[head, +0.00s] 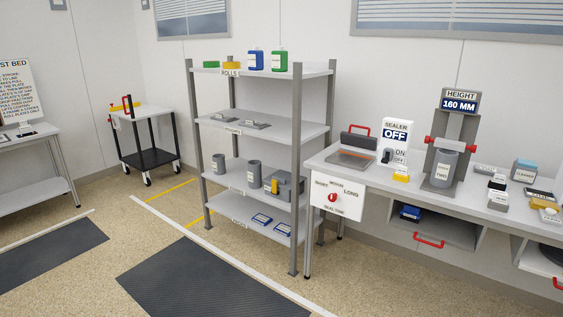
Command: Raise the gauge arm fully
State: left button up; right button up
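The height gauge stands on the white bench at the right, with a grey column (469,130) and a display (459,103) reading "HEIGHT 160 MM". Its gauge arm (452,144) is a horizontal bar with red ends, well up the column and below the display. A grey cylinder (444,169) with a white label stands upright under the arm. I cannot tell whether the arm touches the cylinder's top. Neither of my grippers is in view.
The white bench (340,172) also holds a sealer with an "OFF" sign (396,135), a switch and small boxes near the gauge. A shelf rack (297,160) stands left of the bench. A cart (143,140) stands farther left. Floor in front is clear.

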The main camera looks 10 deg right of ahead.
aim_at(439, 143)
jog(key=i+j+z, duration=0.7)
jog(key=z, duration=0.15)
jog(key=i+j+z, duration=0.15)
jog(key=j+z, duration=0.15)
jog(key=i+j+z, duration=0.1)
jog(key=j+z, duration=0.15)
jog(key=j, duration=0.2)
jog(key=i+j+z, duration=0.1)
jog(key=j+z, duration=0.5)
jog(key=j, duration=0.25)
jog(key=i+l, duration=0.1)
jog(key=i, duration=0.2)
